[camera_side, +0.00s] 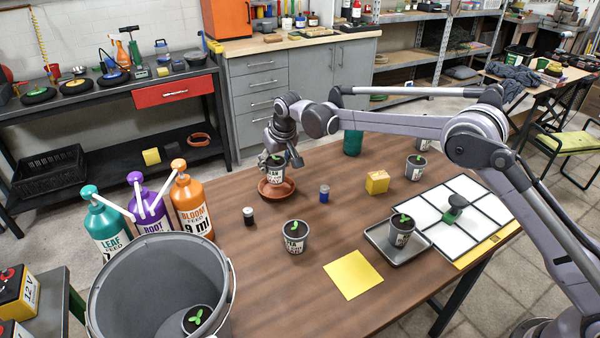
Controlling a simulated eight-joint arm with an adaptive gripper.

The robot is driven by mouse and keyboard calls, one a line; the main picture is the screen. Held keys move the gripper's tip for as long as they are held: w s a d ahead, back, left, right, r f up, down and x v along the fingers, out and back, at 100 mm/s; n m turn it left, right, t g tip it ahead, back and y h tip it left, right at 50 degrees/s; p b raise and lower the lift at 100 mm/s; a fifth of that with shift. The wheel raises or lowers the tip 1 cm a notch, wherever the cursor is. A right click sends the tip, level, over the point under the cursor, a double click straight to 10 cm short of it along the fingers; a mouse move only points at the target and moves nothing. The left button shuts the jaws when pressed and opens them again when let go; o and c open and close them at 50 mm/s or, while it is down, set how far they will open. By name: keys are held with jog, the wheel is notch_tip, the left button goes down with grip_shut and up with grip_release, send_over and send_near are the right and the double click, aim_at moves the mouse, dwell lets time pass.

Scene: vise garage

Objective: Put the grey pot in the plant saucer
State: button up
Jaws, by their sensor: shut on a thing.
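A grey pot (276,173) with a printed label and a small green seedling is in my gripper (283,160) at the back left of the table. My gripper is shut on this pot near its rim and partly hides it. The terracotta plant saucer (276,193) lies on the table directly under the pot. The pot is upright, and its lower part overlaps the saucer in this view. I cannot tell whether its base touches the saucer.
Other grey pots stand at the front (295,236), on a grey tray (402,234) and at the back right (415,167). A black-capped jar (248,216), a blue jar (324,193) and a yellow block (377,182) stand nearby. Pump bottles (191,200) and a large bucket (158,290) are at left.

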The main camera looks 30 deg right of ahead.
aim_at(276, 172)
jog(key=shift+f, duration=1.65)
jog(key=shift+f, duration=0.1)
jog(key=o, duration=1.2)
jog(key=shift+o, duration=0.2)
